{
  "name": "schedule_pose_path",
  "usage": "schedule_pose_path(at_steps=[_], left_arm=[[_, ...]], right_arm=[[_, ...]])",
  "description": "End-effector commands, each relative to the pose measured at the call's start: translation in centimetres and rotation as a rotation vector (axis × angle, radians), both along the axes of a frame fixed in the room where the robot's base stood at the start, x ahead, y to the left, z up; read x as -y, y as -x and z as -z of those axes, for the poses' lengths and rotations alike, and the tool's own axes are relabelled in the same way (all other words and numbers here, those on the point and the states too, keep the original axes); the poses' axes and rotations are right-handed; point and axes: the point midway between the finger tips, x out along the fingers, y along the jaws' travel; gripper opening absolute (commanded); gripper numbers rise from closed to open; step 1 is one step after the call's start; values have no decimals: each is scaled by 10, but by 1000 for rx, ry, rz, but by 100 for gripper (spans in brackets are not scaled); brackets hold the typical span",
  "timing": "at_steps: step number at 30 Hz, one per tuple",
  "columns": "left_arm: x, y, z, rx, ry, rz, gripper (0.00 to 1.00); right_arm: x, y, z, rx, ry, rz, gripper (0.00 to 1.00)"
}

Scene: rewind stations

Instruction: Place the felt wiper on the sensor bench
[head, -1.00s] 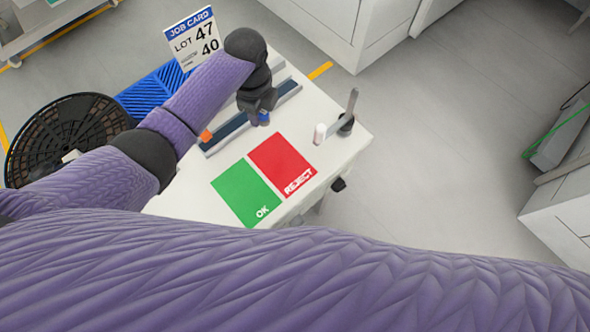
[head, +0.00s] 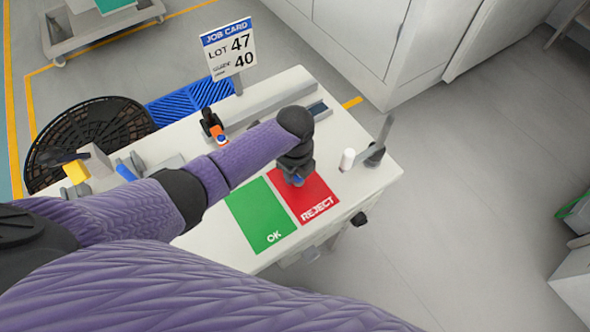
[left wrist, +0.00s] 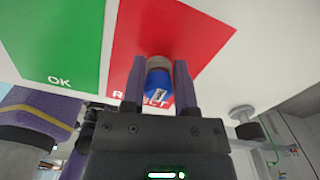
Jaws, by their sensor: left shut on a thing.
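My left gripper (head: 293,180) is over the red REJECT mat (head: 318,205) on the white bench (head: 215,245). In the left wrist view the gripper (left wrist: 158,75) is shut on a short blue piece with a tan-grey end (left wrist: 158,62), which looks like the felt wiper. A pale mark shows on its blue side. The piece is over the lower part of the red mat (left wrist: 180,25); I cannot tell whether it touches the mat. In the head view my gripper mostly hides it. My right gripper is not in view.
The green OK mat (head: 258,222) lies beside the red one. A white cylinder (head: 347,160) and a grey upright lever (head: 385,135) stand at the bench's right end. A grey rail (head: 265,103), an orange-and-black device (head: 213,128) and a job card (head: 229,50) are behind. A black reel (head: 90,135) stands at left.

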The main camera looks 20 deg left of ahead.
Motion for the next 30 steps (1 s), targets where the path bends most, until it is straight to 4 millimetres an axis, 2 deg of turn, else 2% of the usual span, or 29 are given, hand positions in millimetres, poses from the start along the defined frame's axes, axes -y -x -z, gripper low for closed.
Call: schedule_pose_path(at_steps=[2,3,7,14,17,20,24,27,30], left_arm=[[0,0,4,0,0,0,0],[0,0,3,0,0,0,45],[0,0,2,0,0,0,72],[0,0,2,0,0,0,72],[0,0,-6,1,0,0,72],[0,-1,-31,5,2,2,72],[1,-1,-74,5,1,3,72],[1,-1,-98,5,1,1,72],[1,0,-114,1,2,1,72]], right_arm=[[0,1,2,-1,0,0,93],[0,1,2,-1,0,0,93],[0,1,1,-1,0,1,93],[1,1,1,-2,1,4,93],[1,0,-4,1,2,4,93],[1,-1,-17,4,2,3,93],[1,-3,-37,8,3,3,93],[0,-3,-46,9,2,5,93],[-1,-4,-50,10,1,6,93]])
